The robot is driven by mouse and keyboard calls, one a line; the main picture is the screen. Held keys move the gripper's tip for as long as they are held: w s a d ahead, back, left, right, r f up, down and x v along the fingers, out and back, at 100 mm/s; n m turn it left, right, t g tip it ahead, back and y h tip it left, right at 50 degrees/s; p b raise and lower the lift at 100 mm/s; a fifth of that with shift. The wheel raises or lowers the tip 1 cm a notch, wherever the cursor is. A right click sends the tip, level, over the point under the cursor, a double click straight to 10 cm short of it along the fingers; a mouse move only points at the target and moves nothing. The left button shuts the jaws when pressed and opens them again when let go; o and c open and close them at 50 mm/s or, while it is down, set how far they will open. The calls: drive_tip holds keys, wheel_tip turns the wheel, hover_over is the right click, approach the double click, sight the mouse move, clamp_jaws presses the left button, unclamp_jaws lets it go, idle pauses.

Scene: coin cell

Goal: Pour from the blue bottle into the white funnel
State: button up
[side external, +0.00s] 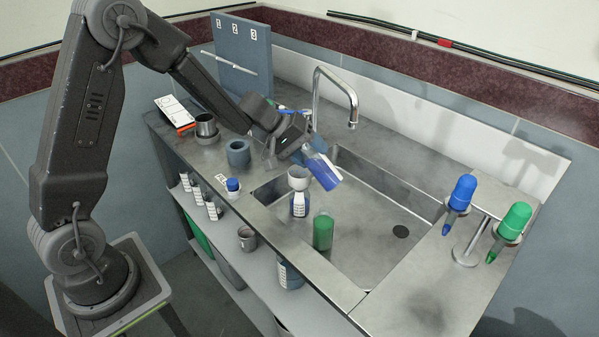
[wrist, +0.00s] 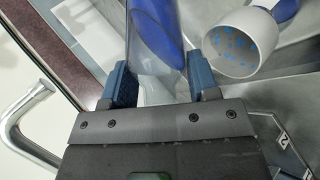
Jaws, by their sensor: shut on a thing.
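My gripper (side external: 303,148) is shut on the blue bottle (side external: 323,170), a clear bottle with blue liquid. The bottle is strongly tilted, sloping down to the right, above the counter by the sink. The white funnel (side external: 299,175) sits upright on a bottle with blue contents (side external: 299,204), just below and left of the tilted bottle. In the wrist view, my gripper (wrist: 160,82) has a finger on each side of the bottle (wrist: 156,32). The funnel (wrist: 236,42) is beside it, with blue spots inside its bowl. I see no clear stream; the bottle's mouth is hard to make out.
A green container (side external: 323,232) stands near the funnel. The tap (side external: 335,92) rises behind the sink (side external: 385,215). Inverted blue (side external: 461,192) and green (side external: 515,220) bottles hang on a stand at right. A grey cup (side external: 238,152) and small blue-capped bottle (side external: 233,186) stand left.

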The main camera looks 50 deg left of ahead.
drive_tip(key=shift+r+n+t+h+p, duration=0.3)
drive_tip(key=shift+t+h, duration=0.2)
drive_tip(key=shift+h, duration=0.7)
idle(2.6)
drive_tip(key=shift+f+n+h+p, duration=0.3)
drive_tip(key=shift+f+h+p, duration=0.25)
drive_tip(key=shift+h, duration=0.15)
idle(1.8)
drive_tip(key=shift+r+t+h, duration=0.15)
drive_tip(key=shift+t+h, duration=0.35)
idle(1.2)
